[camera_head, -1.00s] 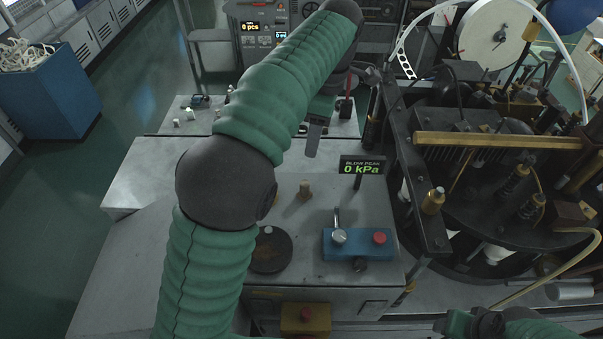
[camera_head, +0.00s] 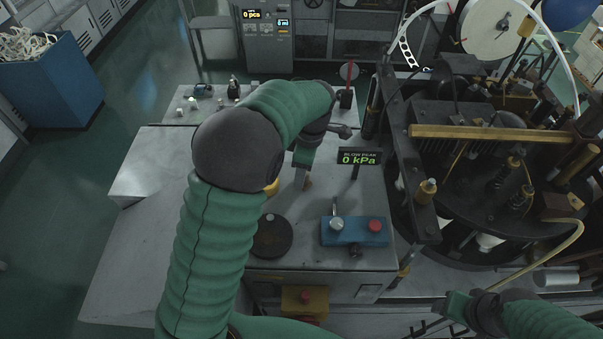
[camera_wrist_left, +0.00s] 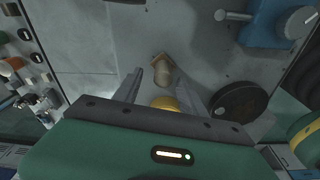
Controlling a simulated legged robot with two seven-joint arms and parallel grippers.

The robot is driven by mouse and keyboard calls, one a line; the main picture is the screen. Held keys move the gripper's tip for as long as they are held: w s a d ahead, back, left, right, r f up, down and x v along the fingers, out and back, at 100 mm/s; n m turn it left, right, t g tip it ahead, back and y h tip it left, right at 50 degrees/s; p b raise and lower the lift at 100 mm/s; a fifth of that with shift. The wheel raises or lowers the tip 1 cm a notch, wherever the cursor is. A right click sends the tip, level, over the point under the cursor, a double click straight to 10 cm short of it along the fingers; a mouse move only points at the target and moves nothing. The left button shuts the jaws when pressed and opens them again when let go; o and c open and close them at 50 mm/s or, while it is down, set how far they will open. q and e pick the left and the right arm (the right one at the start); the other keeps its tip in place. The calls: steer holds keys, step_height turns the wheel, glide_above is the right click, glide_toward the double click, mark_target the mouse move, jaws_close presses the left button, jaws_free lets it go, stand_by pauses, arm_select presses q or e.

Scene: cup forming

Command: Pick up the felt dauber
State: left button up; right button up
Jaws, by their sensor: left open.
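The felt dauber (camera_head: 308,184) is a small tan upright piece on the grey machine top, mostly hidden behind my left gripper in the head view. In the left wrist view the dauber (camera_wrist_left: 163,69) stands near the fingertips, roughly in line with the gap between them. My left gripper (camera_head: 302,178) reaches down to it from above. In the left wrist view the left gripper (camera_wrist_left: 170,82) is open, with its fingers apart; contact cannot be told. My right gripper (camera_head: 455,304) is at the bottom right, away from the dauber, its jaw state unclear.
A round black disc (camera_head: 271,236) and a blue control box (camera_head: 355,231) with a red button are in front. The pressure display (camera_head: 359,158) stands just right of the gripper. The dark rotary machine (camera_head: 490,190) fills the right.

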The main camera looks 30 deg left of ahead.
arm_select(q)
steer(key=shift+d+f, duration=0.25)
steer(key=shift+f, duration=0.05)
steer(key=shift+d, duration=0.55)
steer(key=shift+c, duration=0.9)
steer(key=shift+w, duration=0.1)
steer(key=c, duration=0.5)
steer(key=shift+a+f, duration=0.1)
steer(key=shift+a, duration=0.35)
jaws_close()
steer(key=shift+a, duration=0.15)
arm_select(e)
steer(key=shift+d, duration=0.3)
steer(key=shift+d, duration=0.1)
